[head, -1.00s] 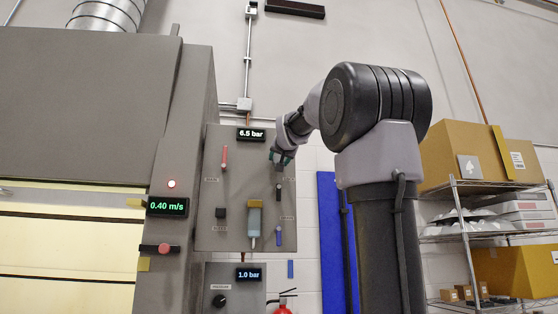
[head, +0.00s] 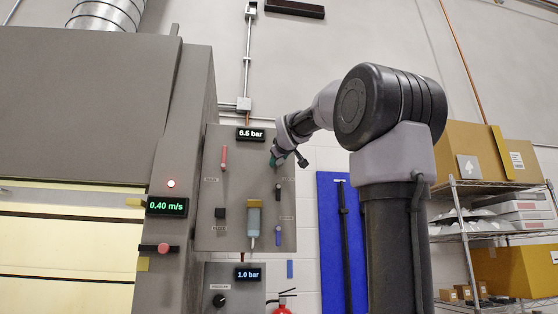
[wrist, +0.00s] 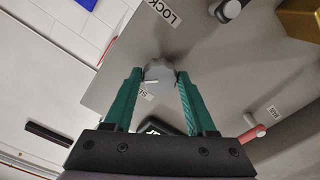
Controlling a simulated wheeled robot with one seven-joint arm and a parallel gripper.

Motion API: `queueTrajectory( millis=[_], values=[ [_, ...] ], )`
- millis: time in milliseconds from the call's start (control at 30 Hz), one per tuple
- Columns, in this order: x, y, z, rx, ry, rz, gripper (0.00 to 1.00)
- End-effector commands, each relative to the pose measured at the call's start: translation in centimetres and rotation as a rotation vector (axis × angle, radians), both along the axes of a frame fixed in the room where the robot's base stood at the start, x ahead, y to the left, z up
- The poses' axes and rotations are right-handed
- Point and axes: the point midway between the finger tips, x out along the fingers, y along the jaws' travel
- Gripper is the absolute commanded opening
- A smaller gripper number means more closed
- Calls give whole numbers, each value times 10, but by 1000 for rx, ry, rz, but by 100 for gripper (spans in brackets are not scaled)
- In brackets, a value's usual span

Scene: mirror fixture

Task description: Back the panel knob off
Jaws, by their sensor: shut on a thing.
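A round grey knob (wrist: 158,74) with a white pointer line sits on the grey upper panel (head: 240,190), beside a partly covered label. My gripper (wrist: 160,80) has its two teal fingers on either side of the knob, shut on it, in the wrist view. In the head view my gripper (head: 275,160) is at the panel's upper right, and the knob is hidden behind it. The display (head: 251,134) above reads 6.5 bar.
Below the gripper are a black knob (head: 278,191) and a blue-handled lever (head: 279,235). A red lever (head: 224,158) is left on the panel. A lower panel (head: 235,290) reads 1.0 bar. A shelf with boxes (head: 475,150) stands right.

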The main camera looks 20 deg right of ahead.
Motion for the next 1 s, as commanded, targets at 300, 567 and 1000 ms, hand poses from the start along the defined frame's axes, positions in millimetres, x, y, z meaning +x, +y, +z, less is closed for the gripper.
queueTrajectory(
  millis=[300,567,1000],
  values=[
    [1,0,-2,-248,78,0,1],
    [1,-1,-2,-379,116,1,1],
    [1,-1,-2,-441,135,0,1]
  ],
)
